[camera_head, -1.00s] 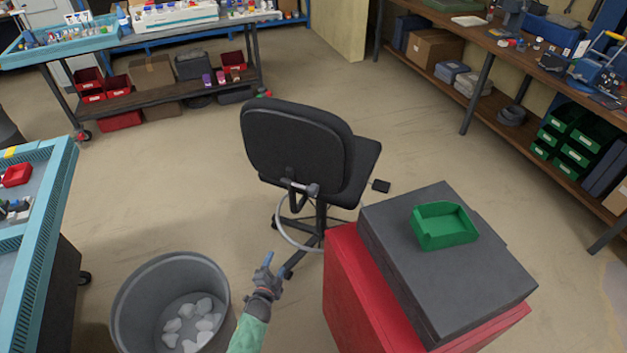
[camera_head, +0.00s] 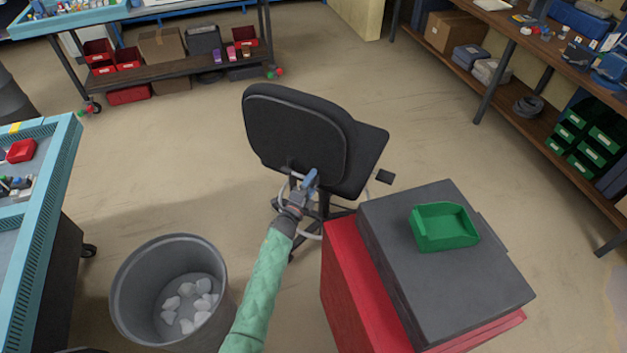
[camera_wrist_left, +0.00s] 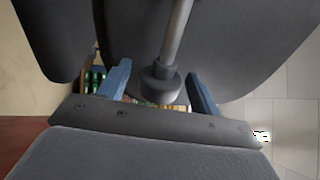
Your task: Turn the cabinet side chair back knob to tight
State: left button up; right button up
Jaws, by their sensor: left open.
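The black office chair (camera_head: 298,125) stands with its backrest towards me, beside the red cabinet (camera_head: 345,270). Its back knob (camera_wrist_left: 160,84), a dark grey cylinder on a pale rod, shows in the left wrist view. In the head view the knob is mostly hidden by my left gripper (camera_head: 303,183), which is at the lower part of the backrest. My left gripper is open. In the left wrist view the knob is between its two blue fingers, with gaps on both sides. My right gripper is not in view.
A grey box (camera_head: 440,275) with a green bin (camera_head: 443,228) on it tops the cabinet, right of my arm. A grey waste bin (camera_head: 130,300) stands to the left. Workbenches line the left and back. The floor left of the chair is clear.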

pick_arm(q)
jog(key=shift+w+d+r, duration=0.1)
jog(key=shift+w+d, duration=0.05)
jog(key=shift+w, duration=0.2)
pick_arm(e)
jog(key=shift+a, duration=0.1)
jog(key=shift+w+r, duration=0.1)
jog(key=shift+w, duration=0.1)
pick_arm(q)
jog(key=c, duration=1)
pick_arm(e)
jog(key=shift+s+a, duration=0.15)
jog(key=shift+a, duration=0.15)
